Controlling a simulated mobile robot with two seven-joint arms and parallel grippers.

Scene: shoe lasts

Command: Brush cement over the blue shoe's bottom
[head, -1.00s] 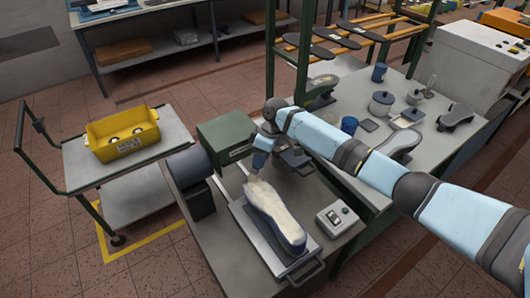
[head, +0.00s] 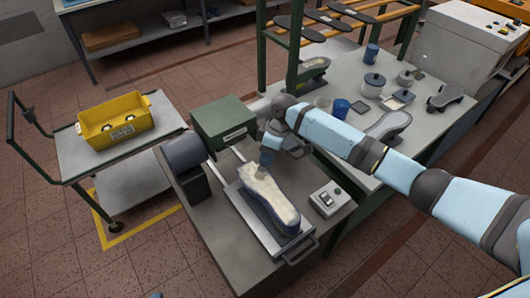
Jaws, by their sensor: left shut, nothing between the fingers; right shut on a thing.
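The blue shoe (head: 269,200) lies bottom up on a metal holder (head: 248,217) on the bench. Its upturned bottom is pale cream with uneven patches, and a dark blue side shows along its edge. My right gripper (head: 268,148) is at the far end of the shoe, shut on a small brush (head: 265,159) whose lower end points down at the sole. The brush is mostly hidden by the gripper, and I cannot tell if it touches the sole. A small dark part at the bottom edge may be of my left arm; its fingers do not show.
A green box (head: 222,122) and a dark rounded machine (head: 185,155) stand behind and left of the holder. A switch box (head: 328,199) is on the right. A blue cup (head: 341,109) and pots stand on the right table. A trolley carries a yellow crate (head: 118,128).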

